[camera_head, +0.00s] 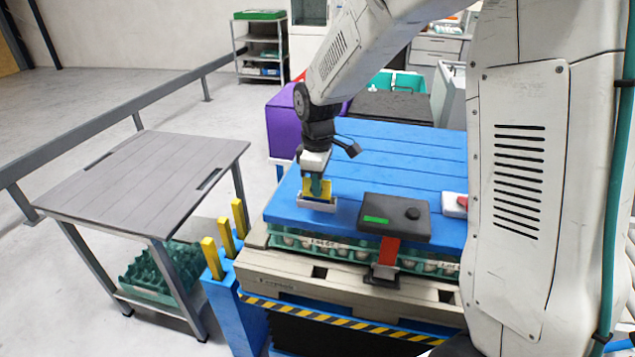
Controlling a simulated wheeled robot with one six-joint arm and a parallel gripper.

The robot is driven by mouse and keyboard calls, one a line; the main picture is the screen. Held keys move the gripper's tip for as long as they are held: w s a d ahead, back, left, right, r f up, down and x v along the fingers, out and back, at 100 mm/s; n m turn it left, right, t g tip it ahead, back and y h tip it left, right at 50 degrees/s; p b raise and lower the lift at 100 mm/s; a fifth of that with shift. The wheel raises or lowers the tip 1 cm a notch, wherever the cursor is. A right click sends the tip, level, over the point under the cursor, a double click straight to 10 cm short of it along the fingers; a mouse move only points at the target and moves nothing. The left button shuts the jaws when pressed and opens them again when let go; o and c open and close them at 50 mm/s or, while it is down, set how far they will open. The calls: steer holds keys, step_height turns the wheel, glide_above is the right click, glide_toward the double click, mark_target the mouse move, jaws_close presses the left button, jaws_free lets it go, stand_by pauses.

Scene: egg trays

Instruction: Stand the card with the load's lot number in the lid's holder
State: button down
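My gripper (318,184) points down over the left part of the blue lid (390,160). It is shut on a yellow card (308,187), partly hidden by the fingers. The card is upright, with its lower edge at the white holder (317,204) on the lid. I cannot tell whether the card is in the holder's slot or just above it. The number on this card is not readable. Three more yellow cards (226,236) stand in a blue rack (229,290) left of the load. Labels on the egg trays (330,243) below the lid are too small to read surely.
A black device (394,217) with a green display and red strap sits at the lid's front edge. A red-and-white piece (453,205) lies to its right. A grey table (150,170) stands left, with a green tray on its lower shelf. A purple box is behind the lid.

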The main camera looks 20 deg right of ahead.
steer(key=c, duration=1.6)
jaws_free()
steer(key=shift+o, duration=0.2)
